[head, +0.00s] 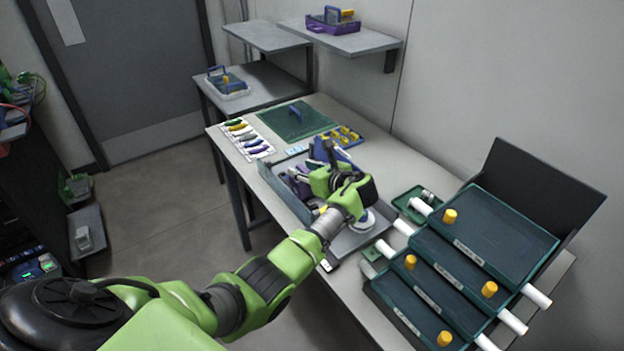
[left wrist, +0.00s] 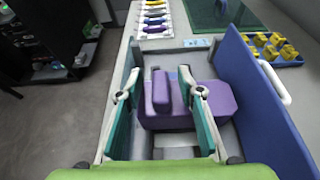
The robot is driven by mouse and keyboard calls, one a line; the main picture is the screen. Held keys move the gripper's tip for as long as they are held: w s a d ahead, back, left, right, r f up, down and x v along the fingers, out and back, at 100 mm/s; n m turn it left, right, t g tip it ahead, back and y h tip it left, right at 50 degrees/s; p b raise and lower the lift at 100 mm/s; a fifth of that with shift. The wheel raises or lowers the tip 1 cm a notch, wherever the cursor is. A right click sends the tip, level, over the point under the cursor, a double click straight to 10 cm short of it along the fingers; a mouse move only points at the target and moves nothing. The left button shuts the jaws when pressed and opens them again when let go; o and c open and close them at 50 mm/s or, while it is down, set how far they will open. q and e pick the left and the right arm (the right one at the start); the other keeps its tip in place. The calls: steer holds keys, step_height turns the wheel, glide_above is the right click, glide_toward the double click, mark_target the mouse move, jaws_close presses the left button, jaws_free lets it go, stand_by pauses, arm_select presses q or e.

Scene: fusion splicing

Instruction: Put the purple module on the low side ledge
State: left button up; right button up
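The purple module (left wrist: 186,105) is a flat purple block with an upright handle. It lies in the grey tray (head: 356,240) on the long table. In the head view, the module (head: 298,188) is partly hidden by my left gripper (head: 322,178). In the left wrist view, my left gripper (left wrist: 161,84) is open. Its two fingers stand on either side of the module's handle, with gaps visible. Low ledges (head: 88,228) stick out at the left by the dark rack; I cannot tell which one is the side ledge. My right gripper is not in view.
A blue panel (left wrist: 262,100) stands along the tray's right side. A green mat (head: 297,121) and a holder of yellow pieces (head: 345,136) lie beyond. Dark green trays (head: 470,262) fill the right end. A wall shelf (head: 362,42) holds a purple carrier (head: 333,25).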

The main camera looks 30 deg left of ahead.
arm_select(q)
jaws_close()
steer(key=shift+r, duration=0.1)
